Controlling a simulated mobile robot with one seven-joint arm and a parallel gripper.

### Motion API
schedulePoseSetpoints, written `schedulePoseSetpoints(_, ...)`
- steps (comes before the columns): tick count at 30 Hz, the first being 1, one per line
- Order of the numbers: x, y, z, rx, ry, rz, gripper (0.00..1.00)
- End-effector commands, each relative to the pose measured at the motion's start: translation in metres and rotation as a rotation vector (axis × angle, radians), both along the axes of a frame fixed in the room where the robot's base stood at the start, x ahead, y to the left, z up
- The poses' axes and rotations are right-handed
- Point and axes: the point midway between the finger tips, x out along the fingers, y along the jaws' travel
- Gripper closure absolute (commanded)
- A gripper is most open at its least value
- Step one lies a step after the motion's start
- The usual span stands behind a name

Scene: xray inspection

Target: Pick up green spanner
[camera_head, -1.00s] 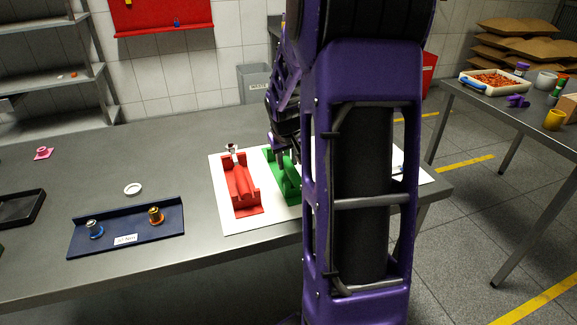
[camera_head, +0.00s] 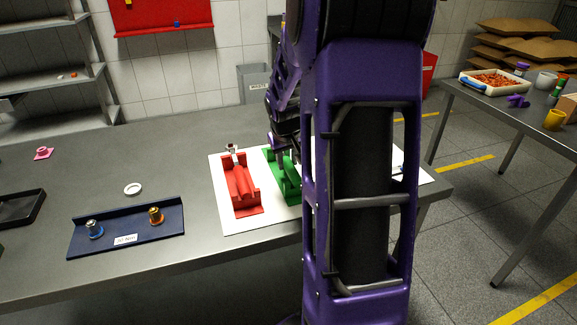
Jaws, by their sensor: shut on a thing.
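A green holder (camera_head: 290,190) stands on a white board (camera_head: 240,222) on the grey table, partly hidden behind my purple arm. My gripper (camera_head: 281,158) is low over this green holder, its fingers reaching down at its back part. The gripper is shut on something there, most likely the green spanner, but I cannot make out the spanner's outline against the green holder. A red holder (camera_head: 240,190) stands left of the green one, with a silver-headed tool (camera_head: 231,149) at its back end.
A dark blue stand (camera_head: 127,230) with two small fittings, a white ring (camera_head: 132,189) and a black tray (camera_head: 20,210) lie to the left. My arm hides the board's middle right. A second table (camera_head: 510,108) with a parts tray stands at right.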

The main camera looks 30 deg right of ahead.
Motion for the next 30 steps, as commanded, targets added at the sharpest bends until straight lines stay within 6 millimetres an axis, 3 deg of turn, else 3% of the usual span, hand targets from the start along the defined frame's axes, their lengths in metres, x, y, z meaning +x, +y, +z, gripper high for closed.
schedulePoseSetpoints(11,0.000,0.000,0.008,-0.001,-0.002,-0.001,1.00)
schedulePoseSetpoints(24,0.001,0.000,0.088,-0.002,-0.004,0.000,1.00)
schedulePoseSetpoints(30,0.000,0.000,0.100,0.000,-0.001,-0.001,1.00)
